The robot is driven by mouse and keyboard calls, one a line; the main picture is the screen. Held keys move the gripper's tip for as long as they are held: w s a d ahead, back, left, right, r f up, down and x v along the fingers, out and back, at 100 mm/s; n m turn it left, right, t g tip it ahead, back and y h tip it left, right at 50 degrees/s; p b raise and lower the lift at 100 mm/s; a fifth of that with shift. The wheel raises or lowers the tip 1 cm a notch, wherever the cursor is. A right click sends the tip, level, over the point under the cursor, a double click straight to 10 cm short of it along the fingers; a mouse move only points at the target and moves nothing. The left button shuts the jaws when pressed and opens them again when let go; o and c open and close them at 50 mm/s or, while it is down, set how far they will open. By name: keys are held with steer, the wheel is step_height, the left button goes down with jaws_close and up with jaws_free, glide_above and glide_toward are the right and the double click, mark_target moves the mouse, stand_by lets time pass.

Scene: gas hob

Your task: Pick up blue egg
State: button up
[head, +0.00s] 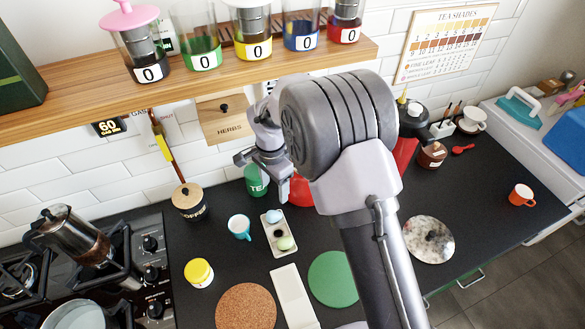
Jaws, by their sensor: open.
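The blue egg (274,216) is pale blue and sits in the far end of a small white egg tray (292,254) on the dark counter. A pale green egg (286,243) sits in the near end of the same tray, with a dark spot between them. My gripper (264,176) is open and appears empty. In the picture it shows just above the tray, apart from the blue egg; its exact height over the counter is hard to tell. My arm hides part of the counter to the right.
A blue cup (239,227) stands left of the tray, and a green canister (253,184) behind it. A yellow-lidded jar (199,273), cork mat (246,305), white rest (292,297) and green disc (332,279) lie nearer. A wooden shelf (80,98) with jars overhangs the back.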

steer(key=b, duration=0.2)
glide_above(273, 213)
steer(key=f, duration=0.5)
steer(key=shift+s+d+f, duration=0.1)
steer(key=shift+d+f, duration=0.2)
steer(key=shift+f, duration=0.05)
steer(key=f, duration=0.2)
steer(key=f+b, duration=0.1)
steer(key=f, duration=0.1)
steer(key=f+b, duration=0.1)
steer(key=f, duration=0.1)
steer(key=shift+a, duration=0.35)
steer(key=shift+r, duration=0.2)
steer(key=c, duration=0.9)
